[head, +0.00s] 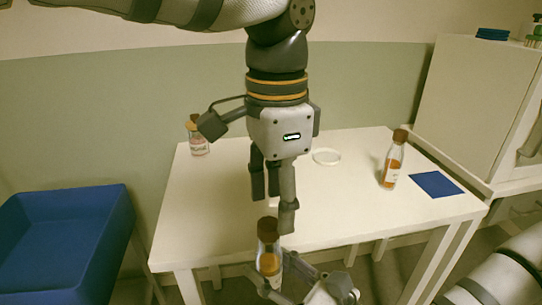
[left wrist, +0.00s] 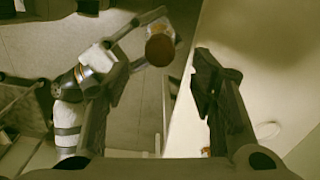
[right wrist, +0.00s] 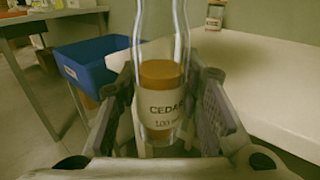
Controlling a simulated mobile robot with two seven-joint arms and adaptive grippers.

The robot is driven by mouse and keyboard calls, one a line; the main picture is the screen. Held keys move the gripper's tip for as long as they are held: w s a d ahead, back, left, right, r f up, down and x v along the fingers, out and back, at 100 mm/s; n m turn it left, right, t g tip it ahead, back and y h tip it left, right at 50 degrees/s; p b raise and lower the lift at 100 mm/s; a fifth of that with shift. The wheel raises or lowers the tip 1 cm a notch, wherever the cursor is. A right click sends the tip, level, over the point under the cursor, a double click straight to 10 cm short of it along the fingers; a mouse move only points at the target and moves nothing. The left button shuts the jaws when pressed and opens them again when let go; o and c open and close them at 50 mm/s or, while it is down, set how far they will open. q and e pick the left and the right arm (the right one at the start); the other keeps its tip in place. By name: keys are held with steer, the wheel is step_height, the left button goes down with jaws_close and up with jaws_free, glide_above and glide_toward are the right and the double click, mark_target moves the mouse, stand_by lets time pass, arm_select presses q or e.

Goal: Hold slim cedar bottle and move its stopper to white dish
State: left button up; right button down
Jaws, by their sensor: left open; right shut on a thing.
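My right gripper (head: 284,272) is shut on the cedar bottle (head: 269,262), holding it upright in front of the table edge. The right wrist view shows its "CEDAR" label (right wrist: 163,106) and amber liquid; its top is out of that frame. A brown stopper (head: 267,229) sits in the bottle's neck. My left gripper (head: 273,200) is open and empty, pointing down just above the stopper. In the left wrist view the round stopper top (left wrist: 160,50) appears between the open fingers, apart from them. The white dish (head: 326,156) lies empty on the table; its edge shows in the left wrist view (left wrist: 267,130).
An amber bottle with a brown stopper (head: 392,162) stands on the table (head: 230,225), beside a blue mat (head: 437,184). Another stoppered bottle (head: 198,141) stands at the back left. A blue bin (head: 65,245) is at the left. The table's middle is mostly clear.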

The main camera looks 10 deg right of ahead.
mark_target(275, 222)
arm_select(q)
step_height(275, 222, down, 4)
steer(key=shift+f, duration=0.1)
jaws_close()
stand_by(0.4)
steer(key=shift+r, duration=0.2)
steer(key=shift+r, duration=0.95)
